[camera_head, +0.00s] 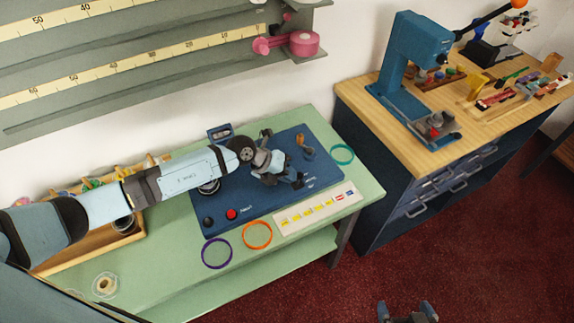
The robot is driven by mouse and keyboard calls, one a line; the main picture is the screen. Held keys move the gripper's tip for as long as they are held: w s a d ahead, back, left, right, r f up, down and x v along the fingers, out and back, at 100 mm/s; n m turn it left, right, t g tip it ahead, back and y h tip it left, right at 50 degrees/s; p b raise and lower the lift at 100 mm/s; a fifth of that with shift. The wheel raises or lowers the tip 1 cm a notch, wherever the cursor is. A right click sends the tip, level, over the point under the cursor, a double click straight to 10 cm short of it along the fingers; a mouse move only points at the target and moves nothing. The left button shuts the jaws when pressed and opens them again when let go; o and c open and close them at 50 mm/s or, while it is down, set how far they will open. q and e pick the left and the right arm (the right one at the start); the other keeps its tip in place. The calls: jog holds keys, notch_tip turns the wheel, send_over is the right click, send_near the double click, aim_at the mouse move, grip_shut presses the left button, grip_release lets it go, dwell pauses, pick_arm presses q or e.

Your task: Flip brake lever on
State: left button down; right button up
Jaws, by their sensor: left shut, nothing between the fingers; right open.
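A blue panel (262,206) lies on the green bench. A small lever-like part with an orange-brown top (301,140) stands near its far right corner; I cannot tell for sure that it is the brake lever, nor its setting. My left gripper (296,181) is shut and empty over the right part of the panel, just left of and nearer than that part. My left arm hides the middle and back of the panel. A red button (231,214) sits at the panel's front left. My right gripper (408,310) is open and empty at the bottom edge, over the red floor.
Purple (203,257), orange (271,237) and teal (351,157) rings lie around the panel beside a label strip (318,209). A tape roll (104,285) and a wooden tray (75,258) are at left. A wooden workbench (400,139) with a blue press (412,55) stands at right.

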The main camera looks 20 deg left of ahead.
pick_arm(q)
jog(key=shift+s+d+r, duration=0.15)
jog(key=shift+d, duration=0.05)
jog(key=shift+r+p, duration=0.5)
jog(key=shift+p, duration=0.25)
jog(key=shift+r, duration=0.15)
